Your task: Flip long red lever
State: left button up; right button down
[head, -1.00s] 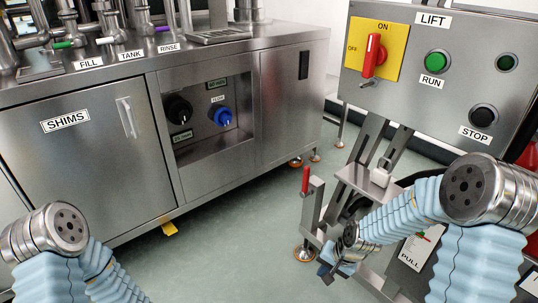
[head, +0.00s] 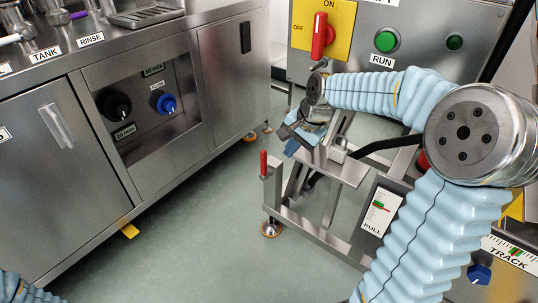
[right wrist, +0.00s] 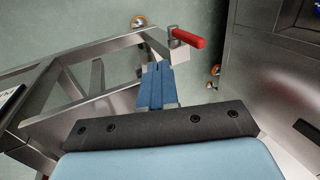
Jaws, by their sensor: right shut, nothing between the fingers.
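A red-handled lever (head: 264,163) stands upright on the left end of the low metal frame. It also shows in the right wrist view (right wrist: 187,38), just beyond the fingertips and a little to their right. My right gripper (head: 290,146) is above and slightly right of this lever in the head view. Its blue fingers (right wrist: 156,70) are together and empty, apart from the red handle. A red rotary handle (head: 322,37) sits on a yellow ON/OFF plate, pointing up toward ON. My left gripper is out of view; only a bit of my left arm shows at the bottom left.
The LIFT control box (head: 385,70) with its green RUN button (head: 386,41) stands behind my right arm. The frame's metal bars (head: 310,226) lie below the gripper. A steel cabinet (head: 225,85) is at left, with clear green floor (head: 200,240) between.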

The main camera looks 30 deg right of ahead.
jog(key=shift+s+d+r, duration=0.2)
jog(key=shift+d+r, duration=0.1)
jog(key=shift+r, duration=0.4)
jog(key=b, duration=0.2)
send_near(264, 165)
notch_tip(264, 165, down, 5)
jog(key=s+d, duration=0.1)
jog(key=s, duration=0.2)
jog(key=w, duration=0.2)
jog(key=w+a, duration=0.1)
jog(key=w, duration=0.1)
jog(key=shift+w+a+f+b, duration=0.15)
jog(key=shift+a+b, duration=0.05)
jog(key=shift+b, duration=0.1)
